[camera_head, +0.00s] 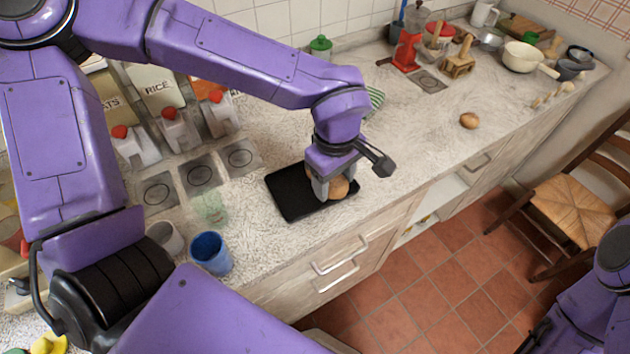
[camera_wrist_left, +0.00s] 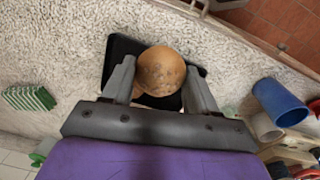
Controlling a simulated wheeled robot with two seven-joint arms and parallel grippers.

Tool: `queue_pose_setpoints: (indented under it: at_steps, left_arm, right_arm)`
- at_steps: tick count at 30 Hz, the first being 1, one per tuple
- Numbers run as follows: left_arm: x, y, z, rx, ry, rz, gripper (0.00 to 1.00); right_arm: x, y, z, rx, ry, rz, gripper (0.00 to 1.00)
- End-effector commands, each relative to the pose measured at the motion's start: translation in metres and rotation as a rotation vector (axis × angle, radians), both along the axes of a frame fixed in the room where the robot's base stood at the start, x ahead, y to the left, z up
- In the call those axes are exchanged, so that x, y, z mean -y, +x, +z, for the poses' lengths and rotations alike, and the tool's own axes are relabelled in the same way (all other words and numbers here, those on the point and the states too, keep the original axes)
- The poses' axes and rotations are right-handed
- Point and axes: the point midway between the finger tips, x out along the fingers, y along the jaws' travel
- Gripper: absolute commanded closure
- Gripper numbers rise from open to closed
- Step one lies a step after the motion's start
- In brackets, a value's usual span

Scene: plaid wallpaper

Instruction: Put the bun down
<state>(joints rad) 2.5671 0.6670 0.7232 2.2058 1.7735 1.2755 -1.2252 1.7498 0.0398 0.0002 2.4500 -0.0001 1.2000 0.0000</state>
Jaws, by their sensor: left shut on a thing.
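The bun (camera_head: 339,187) is round and brown. My left gripper (camera_head: 329,188) is shut on it, over the black tray (camera_head: 289,203) on the counter. In the left wrist view the bun (camera_wrist_left: 161,70) sits between the two fingers of my left gripper (camera_wrist_left: 160,88), with the black tray (camera_wrist_left: 121,46) behind it. I cannot tell whether the bun touches the tray. My left gripper hides part of the bun and tray in the head view. My right gripper is not in view; only part of my right arm shows at the lower right.
A second brown bun (camera_head: 469,120) lies on the counter to the right. A blue cup (camera_head: 211,253) stands left of the tray. A green striped cloth (camera_head: 375,98) lies behind my left wrist. The counter right of the tray is largely clear. A chair (camera_head: 570,205) stands at the right.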

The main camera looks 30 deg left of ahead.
Motion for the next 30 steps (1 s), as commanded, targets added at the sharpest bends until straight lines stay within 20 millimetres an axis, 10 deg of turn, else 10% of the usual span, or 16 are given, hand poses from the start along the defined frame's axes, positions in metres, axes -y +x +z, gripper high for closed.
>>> queue_pose_setpoints:
  at_steps: [17, 29, 30]
  left_arm:
    - [-0.050, 0.017, -0.087, -0.002, 0.003, 0.000, 0.72]
    - [-0.049, 0.018, -0.094, 0.000, 0.001, 0.002, 0.72]
    - [-0.049, 0.018, -0.094, 0.000, 0.001, 0.002, 0.32]
  right_arm:
    - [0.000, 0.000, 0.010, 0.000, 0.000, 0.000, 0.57]
    - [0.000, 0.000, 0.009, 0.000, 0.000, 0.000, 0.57]
    - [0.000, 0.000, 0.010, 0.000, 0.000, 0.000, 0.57]
